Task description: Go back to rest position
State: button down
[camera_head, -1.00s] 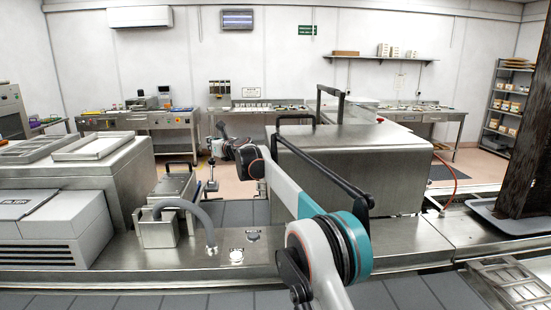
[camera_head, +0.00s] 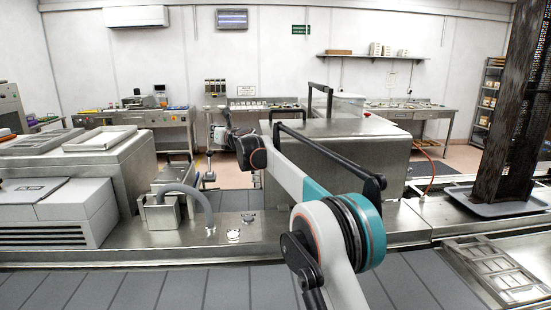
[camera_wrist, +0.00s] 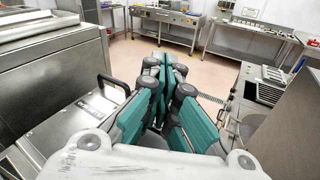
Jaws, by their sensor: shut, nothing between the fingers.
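My gripper (camera_wrist: 165,62) shows in the wrist view with its teal and grey fingers together, shut and empty. It is over open floor between a steel housing at the left and equipment at the right. In the head view my white, grey and teal arm reaches from the lower right over the steel counter towards the back. The gripper end there is small, partly hidden and hard to make out.
A steel counter (camera_head: 110,252) crosses the front, with a large steel housing (camera_head: 340,157) beside my arm. A small handled steel machine (camera_head: 158,217) stands left. A dark stack (camera_head: 505,120) stands on a grey tray (camera_head: 520,208) at right. Workbenches line the back wall.

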jog(key=s+d+r+m+t+h, duration=0.25)
jog(key=d+r+m, duration=0.3)
jog(key=d, duration=0.35)
jog(key=s+d+r+m+t+h, duration=0.1)
jog(key=s+d+r+m+h, duration=0.2)
jog(key=d+r+m, duration=0.35)
jog(key=s+d+f+m+g+h+b, duration=0.1)
jog(key=s+d+m+h, duration=0.2)
jog(key=s+d+m, duration=0.45)
jog(key=s+d+f+m+g+h+b, duration=0.1)
jog(key=s+d+f+m+h, duration=0.3)
jog(key=s+d, duration=0.7)
jog(key=s+d+f+m+g, duration=0.2)
jog(key=s+d+f+m, duration=0.35)
jog(key=s, duration=0.45)
jog(key=s+d+f+m+g, duration=0.3)
jog(key=s+d+f+m, duration=0.25)
jog(key=s, duration=0.45)
jog(key=s+a+f+m+g+y+b, duration=0.1)
jog(key=s+f+m, duration=0.5)
jog(key=s+f, duration=1.2)
jog(key=s+a+g+y, duration=0.1)
jog(key=s+g, duration=0.1)
jog(key=shift+s+a+f+m+y+b, duration=0.15)
jog(key=shift+s+a+m+y+b, duration=0.05)
jog(key=shift+s+m+y+b, duration=0.15)
